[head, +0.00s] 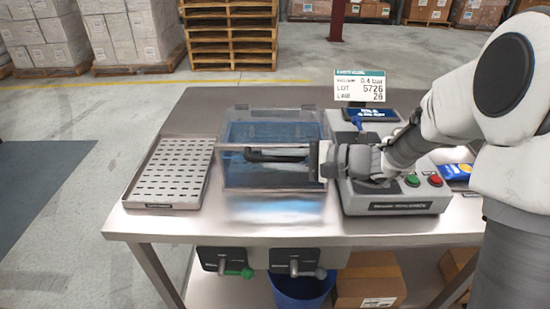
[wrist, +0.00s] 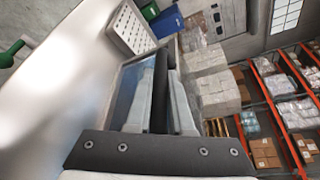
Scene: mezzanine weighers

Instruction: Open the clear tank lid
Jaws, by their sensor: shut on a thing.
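The clear tank (head: 230,200) stands on the steel table, with blue inside and a blurred, see-through front. Its clear lid (head: 270,111) has two small tabs at the back edge; I cannot tell whether there is a gap under its front. A dark bar-like handle (head: 258,154) lies across the lid. My gripper (head: 285,160) reaches in from the right and is shut on this handle. In the wrist view the dark handle (wrist: 161,65) runs between the two pale fingers of my gripper (wrist: 158,100). The fingers hide part of the handle.
A perforated steel tray (head: 172,168) lies left of the tank. A grey control box (head: 400,206) with red and green buttons stands close on the right, under my arm, with a sign (head: 360,86) behind. Two valve handles (head: 296,265) hang below the table front.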

